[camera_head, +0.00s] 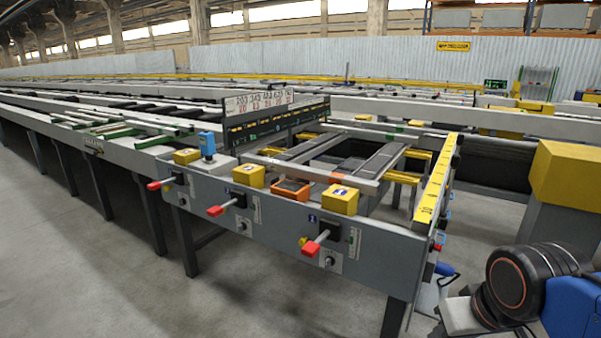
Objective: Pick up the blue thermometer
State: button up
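The blue thermometer (207,145) appears to be the small upright blue device with a paler face near the left end of the runout table's front edge. It stands on the grey table top (222,166), just right of a yellow block (187,156). Part of my arm, with a black joint and a blue link, shows at the lower right, well away from the thermometer. I cannot make out my gripper's fingers in this view.
More yellow blocks (249,175) (340,199) and an orange device (291,189) line the front edge. Red-tipped levers (315,243) stick out from the front panel. A sign board (262,104) stands behind. The floor (95,270) at front left is clear.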

aim_at(208, 145)
jog(key=i+j+u, duration=0.15)
jog(key=u, duration=0.3)
jog(key=i+u, duration=0.3)
jog(key=u, duration=0.2)
